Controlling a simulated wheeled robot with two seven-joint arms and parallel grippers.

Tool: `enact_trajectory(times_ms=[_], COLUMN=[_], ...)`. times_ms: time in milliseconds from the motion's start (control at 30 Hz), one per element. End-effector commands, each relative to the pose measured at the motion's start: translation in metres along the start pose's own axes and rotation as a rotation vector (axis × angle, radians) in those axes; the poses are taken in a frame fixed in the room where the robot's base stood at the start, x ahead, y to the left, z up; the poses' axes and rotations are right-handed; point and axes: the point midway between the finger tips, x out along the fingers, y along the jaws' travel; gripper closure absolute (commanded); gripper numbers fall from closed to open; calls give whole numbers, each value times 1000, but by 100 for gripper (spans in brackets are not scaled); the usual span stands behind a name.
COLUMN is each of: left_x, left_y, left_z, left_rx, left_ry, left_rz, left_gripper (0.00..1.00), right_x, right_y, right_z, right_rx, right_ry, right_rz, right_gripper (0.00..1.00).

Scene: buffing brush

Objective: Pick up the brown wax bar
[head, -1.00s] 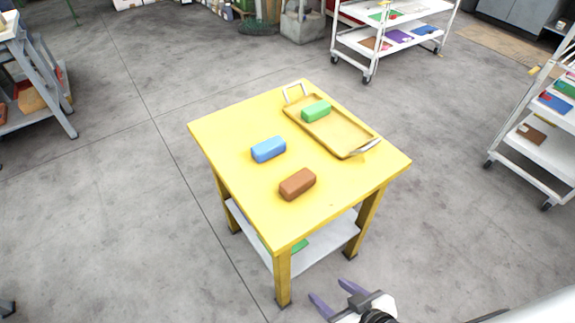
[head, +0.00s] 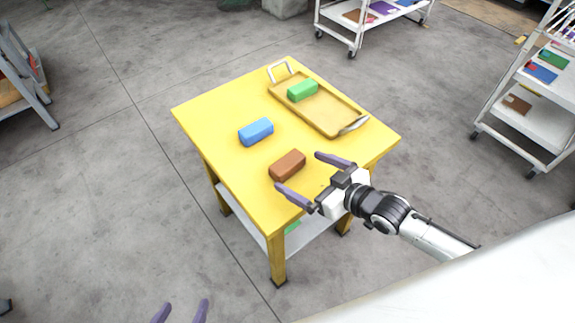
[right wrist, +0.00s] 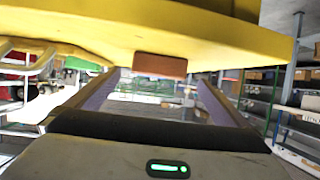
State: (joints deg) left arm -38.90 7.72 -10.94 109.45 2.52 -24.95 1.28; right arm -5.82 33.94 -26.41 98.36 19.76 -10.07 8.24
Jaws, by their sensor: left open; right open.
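The brown wax bar (head: 287,166) lies on the yellow table near its front edge. It also shows in the right wrist view (right wrist: 160,64), where the picture is upside down, ahead and between the finger lines. My right gripper (head: 299,171) is open and empty at the table's front right. Its two fingers point toward the bar, one toward each end, with the bar just beyond the tips. I cannot tell the exact gap or height. My left gripper (head: 184,306) is open at the bottom edge, away from the table; only its fingertips show.
A blue bar (head: 256,132) lies behind and left of the brown one. A yellow tray (head: 336,114) with metal handles holds a green bar (head: 302,91) at the back right. The yellow table (head: 215,112) is clear at its left side. White shelf carts stand beyond on the floor.

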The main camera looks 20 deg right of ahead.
Motion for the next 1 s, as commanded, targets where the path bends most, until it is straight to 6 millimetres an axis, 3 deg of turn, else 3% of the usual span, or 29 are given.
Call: enact_trajectory(times_ms=[533,867,1000], left_x=[4,4,4], left_y=[0,0,0], left_z=[8,11,11], left_rx=[-1,-1,-1], left_ry=[-6,-10,-11], left_rz=[1,0,0], left_gripper=[39,39,39], right_x=[66,74,74], right_y=[2,1,2], right_z=[0,0,0], right_rx=[0,1,1], right_ry=[-1,-3,-3], right_rz=[1,0,0], right_gripper=[0,0,22])
